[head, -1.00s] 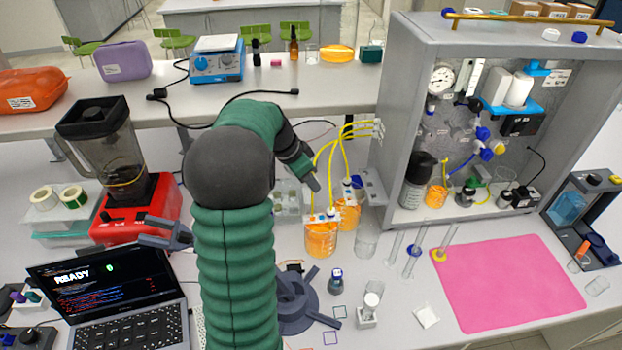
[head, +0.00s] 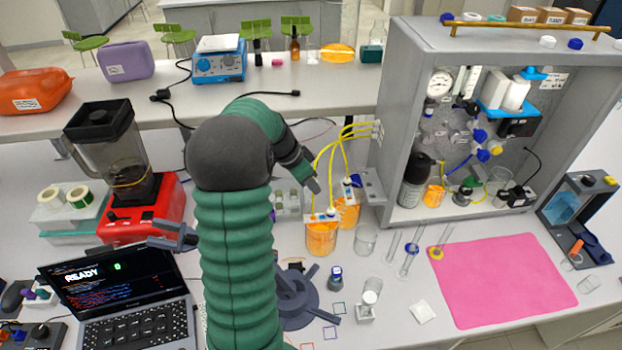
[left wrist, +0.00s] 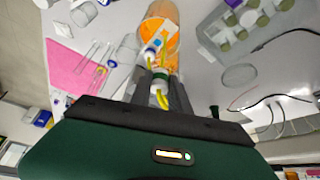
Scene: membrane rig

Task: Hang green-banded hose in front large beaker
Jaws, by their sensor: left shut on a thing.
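The front large beaker (head: 321,240) holds orange liquid and has a pale clip strip (head: 321,217) with hose fittings across its rim. A second beaker with orange liquid (head: 347,213) stands just behind and to the right. Yellow hoses (head: 335,150) arch from the cabinet's side towards both beakers. My left gripper (head: 315,186) is above the front beaker, partly hidden by its own arm. In the left wrist view its fingers (left wrist: 161,88) are closed around the green-banded hose (left wrist: 160,74). A blue-banded fitting (left wrist: 150,50) sits close beside it. I cannot tell whether the held hose touches a beaker.
An empty clear beaker (head: 365,239) stands right of the front beaker. The grey cabinet (head: 386,195) stands behind. A laptop (head: 125,298) and red blender (head: 150,208) are at the left.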

